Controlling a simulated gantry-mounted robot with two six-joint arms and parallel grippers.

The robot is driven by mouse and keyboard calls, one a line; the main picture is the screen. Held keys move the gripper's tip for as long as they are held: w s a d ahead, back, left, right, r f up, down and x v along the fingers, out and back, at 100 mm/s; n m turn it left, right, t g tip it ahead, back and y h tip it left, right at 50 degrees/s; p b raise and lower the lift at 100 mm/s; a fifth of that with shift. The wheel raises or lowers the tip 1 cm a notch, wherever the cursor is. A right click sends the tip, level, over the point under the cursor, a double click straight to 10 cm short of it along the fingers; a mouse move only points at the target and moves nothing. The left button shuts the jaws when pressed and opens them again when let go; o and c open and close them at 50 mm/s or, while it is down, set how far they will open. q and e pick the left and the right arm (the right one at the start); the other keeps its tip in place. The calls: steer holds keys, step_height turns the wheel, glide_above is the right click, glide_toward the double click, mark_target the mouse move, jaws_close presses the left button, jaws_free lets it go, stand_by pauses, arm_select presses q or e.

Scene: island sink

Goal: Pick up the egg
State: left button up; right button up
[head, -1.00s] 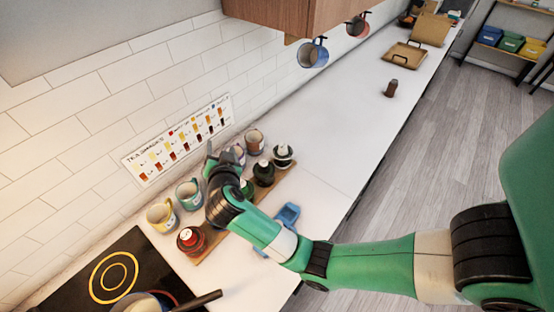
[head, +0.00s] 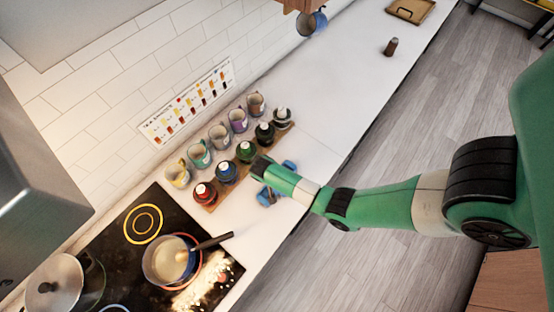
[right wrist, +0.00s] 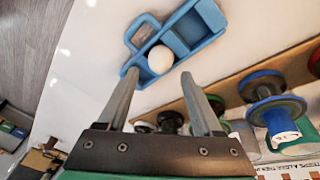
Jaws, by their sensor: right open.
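A white egg (right wrist: 160,59) rests in an open part of a blue holder (right wrist: 203,45) in the right wrist view. My right gripper (right wrist: 160,78) is open, its two fingers pointing at the holder with the egg between the tips in the picture. They look apart from the egg, but the depth is hard to judge. In the head view the blue holder (head: 264,198) lies on the white counter, partly hidden by my right arm. The egg is too small to make out there. My left gripper is not in view.
A wooden board with several bottles (head: 245,151) stands beside the holder, with a row of mugs (head: 199,155) behind it. A pan (head: 170,262) sits on the black stove at lower left. The counter (head: 330,100) farther back is mostly clear.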

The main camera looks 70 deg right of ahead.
steer(key=b+x, duration=0.2)
steer(key=x, duration=0.3)
steer(key=shift+w+d+f, duration=0.1)
steer(key=shift+d+f, duration=0.05)
steer(key=c, duration=0.6)
